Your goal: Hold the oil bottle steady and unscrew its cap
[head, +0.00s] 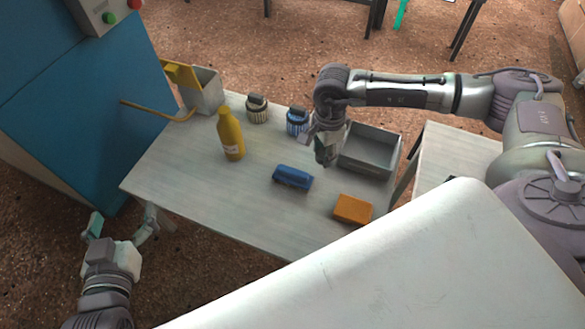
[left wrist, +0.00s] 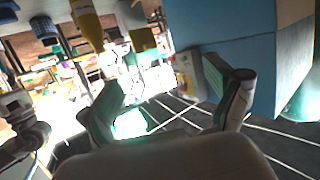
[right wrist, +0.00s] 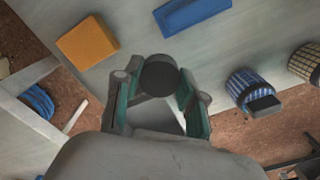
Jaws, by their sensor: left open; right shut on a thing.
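The yellow oil bottle (head: 231,138) stands upright at the left part of the table. Its narrow top looks yellow in the head view; a separate cap is too small to make out. A yellow bottle shape shows at the top of the left wrist view (left wrist: 86,24). My left gripper (head: 121,226) is open and empty, off the table's left front edge, apart from the bottle. My right gripper (head: 325,153) is above the table, right of the bottle, shut on a dark round thing (right wrist: 159,74). I cannot tell whether this is the bottle's cap.
A blue block (head: 292,176) and an orange block (head: 352,209) lie at the front. Two ribbed jars, one beige (head: 257,110) and one blue (head: 296,122), stand at the back. A grey tray (head: 372,165) is at right. A blue cabinet (head: 75,110) borders the left.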

